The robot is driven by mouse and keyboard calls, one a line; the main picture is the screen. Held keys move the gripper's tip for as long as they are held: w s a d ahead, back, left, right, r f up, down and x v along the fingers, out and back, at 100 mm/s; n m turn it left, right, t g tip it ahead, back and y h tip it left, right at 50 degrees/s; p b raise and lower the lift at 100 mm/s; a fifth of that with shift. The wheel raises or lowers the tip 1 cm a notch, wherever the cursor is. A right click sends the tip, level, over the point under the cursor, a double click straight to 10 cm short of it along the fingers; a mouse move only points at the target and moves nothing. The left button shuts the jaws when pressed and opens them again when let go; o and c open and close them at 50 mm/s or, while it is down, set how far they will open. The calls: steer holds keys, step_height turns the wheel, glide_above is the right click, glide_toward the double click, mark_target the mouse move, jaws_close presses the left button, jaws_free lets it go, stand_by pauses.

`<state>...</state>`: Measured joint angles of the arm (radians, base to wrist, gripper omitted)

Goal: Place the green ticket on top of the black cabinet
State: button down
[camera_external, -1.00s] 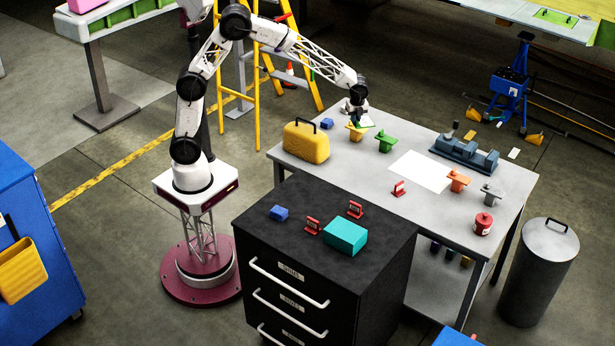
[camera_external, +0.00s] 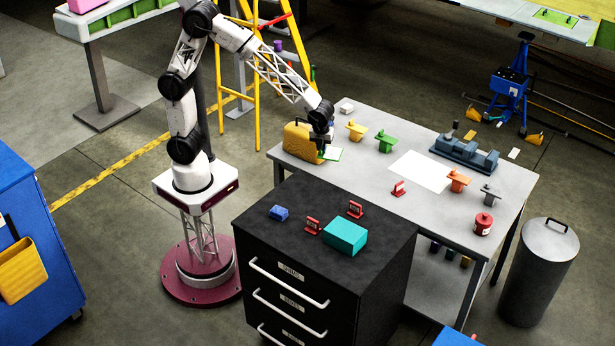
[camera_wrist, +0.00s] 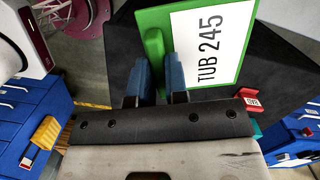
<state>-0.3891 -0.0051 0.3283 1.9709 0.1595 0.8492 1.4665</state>
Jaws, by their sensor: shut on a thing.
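My gripper (camera_external: 323,143) is shut on the green ticket (camera_external: 332,154), held over the left part of the grey table beside the yellow toolbox. In the wrist view my gripper's blue fingers (camera_wrist: 157,82) pinch the ticket's green tab. The ticket (camera_wrist: 210,42) has a green border and a white face reading "TUB 245".
On the cabinet top are a blue block (camera_external: 279,212), two red stands (camera_external: 313,226) (camera_external: 355,208) and a teal box (camera_external: 345,236). Its back left and front left have bare room. The yellow toolbox (camera_external: 300,142) and yellow and green pieces (camera_external: 385,141) stand on the table (camera_external: 350,175).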

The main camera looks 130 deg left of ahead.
steer(key=s+d+f+m, duration=0.1)
steer(key=s+d+m, duration=0.15)
steer(key=d, duration=0.55)
steer(key=s+d+f+m, duration=0.15)
steer(key=s+d, duration=0.25)
steer(key=d, duration=0.5)
steer(key=shift+f, duration=2)
glide_above(319, 198)
steer(key=shift+d+f, duration=0.15)
steer(key=shift+f, duration=0.6)
steer(key=shift+f, duration=1.75)
steer(key=shift+f, duration=0.1)
